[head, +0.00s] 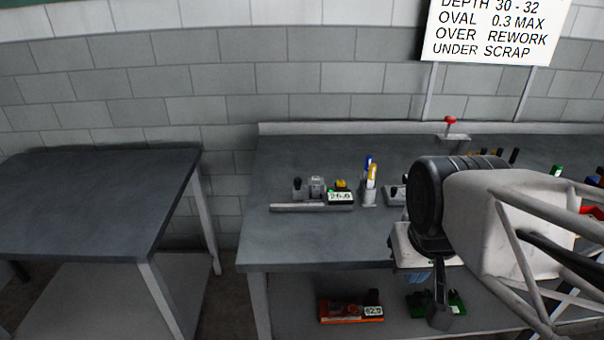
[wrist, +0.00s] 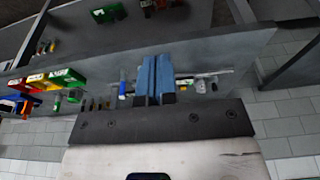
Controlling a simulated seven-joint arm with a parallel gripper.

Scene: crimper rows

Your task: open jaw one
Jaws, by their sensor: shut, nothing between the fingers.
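My gripper (head: 418,277) hangs at the front edge of the bench (head: 300,240) in the head view, partly hidden by my own arm. Its blue fingers show in the wrist view (wrist: 155,75), together and empty. A grey device (head: 317,187) with a black knob and a small display stands on the bench, left of my gripper and apart from it. Part of a similar grey device (head: 396,194) shows beside my arm, the remainder hidden. I cannot tell which thing is jaw one.
A holder with blue and yellow pens (head: 369,185) stands between the devices. An orange unit (head: 350,307) and a green unit (head: 455,302) sit on the lower shelf. A red-topped part (head: 450,127) stands at the back. A side table (head: 90,200) is bare.

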